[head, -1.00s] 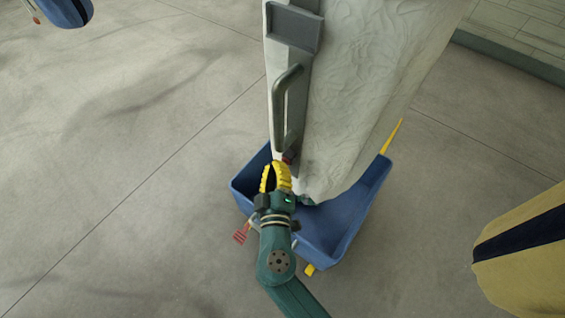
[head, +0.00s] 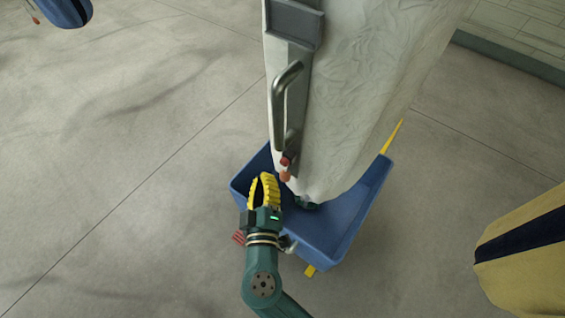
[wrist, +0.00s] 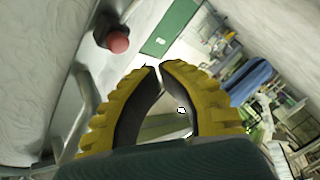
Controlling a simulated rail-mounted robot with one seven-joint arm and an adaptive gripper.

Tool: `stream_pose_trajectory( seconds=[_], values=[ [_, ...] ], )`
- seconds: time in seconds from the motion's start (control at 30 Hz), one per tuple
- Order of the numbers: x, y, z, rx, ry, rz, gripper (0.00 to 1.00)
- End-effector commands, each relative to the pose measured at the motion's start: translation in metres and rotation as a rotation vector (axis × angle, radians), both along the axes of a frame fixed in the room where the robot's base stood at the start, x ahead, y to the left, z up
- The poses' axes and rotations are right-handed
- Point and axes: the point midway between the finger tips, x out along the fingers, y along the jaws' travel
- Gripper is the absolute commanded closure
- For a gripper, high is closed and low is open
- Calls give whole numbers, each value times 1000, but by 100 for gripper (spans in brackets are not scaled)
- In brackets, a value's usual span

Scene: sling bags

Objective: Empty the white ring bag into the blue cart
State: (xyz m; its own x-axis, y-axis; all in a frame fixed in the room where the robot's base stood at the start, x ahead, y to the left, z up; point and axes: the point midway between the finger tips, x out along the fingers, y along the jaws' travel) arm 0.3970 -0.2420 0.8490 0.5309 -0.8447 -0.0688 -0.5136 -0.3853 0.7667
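The white bag (head: 360,90) hangs over the blue cart (head: 345,235), its lower end just above or inside the cart's opening; I cannot tell which. A grey metal strip with a bent handle (head: 287,82) runs down its left side. Red and orange knobs (head: 285,170) sit near the strip's lower end, and a red knob (wrist: 118,42) shows in the wrist view. A small dark green part (head: 306,203) shows at the bag's bottom. My gripper (head: 262,177) is just left of and below the knobs, apart from them. Its yellow fingers (wrist: 157,66) nearly meet at the tips, with nothing between.
A yellow bag with a dark band (head: 525,240) hangs at the right. A blue bag (head: 65,10) is at the top left. A grey raised edge (head: 510,60) lies at the upper right. The floor left of the cart is clear.

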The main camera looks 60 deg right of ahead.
Motion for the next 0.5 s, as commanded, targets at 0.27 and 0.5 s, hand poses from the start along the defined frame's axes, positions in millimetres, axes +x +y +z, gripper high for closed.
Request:
stream_pose_trajectory(
  seconds=[0.27, 0.5],
  values=[
    [2, 24, 0, 1, -1, 1, 100],
    [2, 24, 0, 1, -1, 0, 100]
  ],
)
